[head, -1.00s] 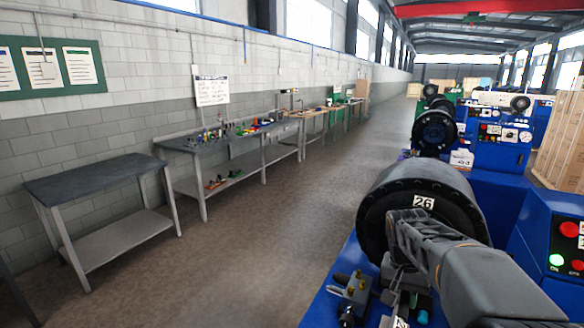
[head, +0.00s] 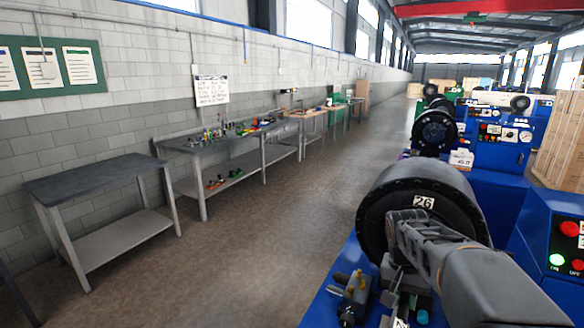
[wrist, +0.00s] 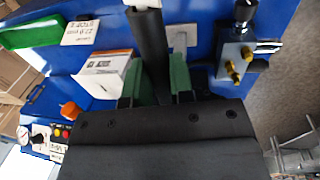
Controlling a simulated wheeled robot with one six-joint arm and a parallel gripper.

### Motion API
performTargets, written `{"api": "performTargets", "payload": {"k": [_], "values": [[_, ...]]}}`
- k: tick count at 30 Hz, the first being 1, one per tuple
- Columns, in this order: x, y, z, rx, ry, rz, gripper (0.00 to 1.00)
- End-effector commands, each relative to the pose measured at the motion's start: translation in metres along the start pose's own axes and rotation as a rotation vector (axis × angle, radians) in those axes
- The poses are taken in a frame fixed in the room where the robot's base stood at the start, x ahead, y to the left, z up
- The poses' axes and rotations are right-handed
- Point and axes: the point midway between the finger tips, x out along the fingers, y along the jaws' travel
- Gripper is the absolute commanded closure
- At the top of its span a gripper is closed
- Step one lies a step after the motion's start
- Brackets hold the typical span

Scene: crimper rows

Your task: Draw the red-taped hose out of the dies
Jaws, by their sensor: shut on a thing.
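A black hose (wrist: 150,45) runs up the wrist view between the two green fingers of my gripper (wrist: 155,88), which is shut on it. A pale piece shows at the hose's far end, at the top edge. No red tape is visible on the part of the hose I see. In the head view the crimper numbered 26 (head: 455,192) has a large round black head. My wrist is in front of its face and hides the dies and the fingers there. I cannot tell how much hose is inside the dies.
Beside the hose in the wrist view are a white box (wrist: 103,72), a green tray (wrist: 32,34) and a fitting block with brass knobs (wrist: 235,60). A control panel (head: 568,245) stands right of the crimper. The aisle floor (head: 265,240) to the left is clear.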

Motion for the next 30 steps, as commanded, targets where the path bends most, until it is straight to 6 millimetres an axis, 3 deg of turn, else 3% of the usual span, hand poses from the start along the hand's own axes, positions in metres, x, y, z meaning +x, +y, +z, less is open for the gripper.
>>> {"api": "performTargets", "payload": {"k": [13, 14, 15, 23, 28, 30], "values": [[-0.0002, -0.0002, 0.0109, -0.001, 0.001, -0.001, 1.00], [-0.0002, -0.0002, 0.0109, -0.001, 0.001, 0.000, 0.77], [-0.0002, -0.0002, 0.0109, -0.001, 0.001, 0.000, 0.73], [0.0002, 0.0000, 0.0110, 0.000, 0.000, 0.000, 0.48], [0.0011, 0.0001, 0.0114, -0.001, -0.004, 0.001, 0.47], [0.0010, 0.0001, 0.0114, -0.001, -0.003, 0.001, 0.41]]}}
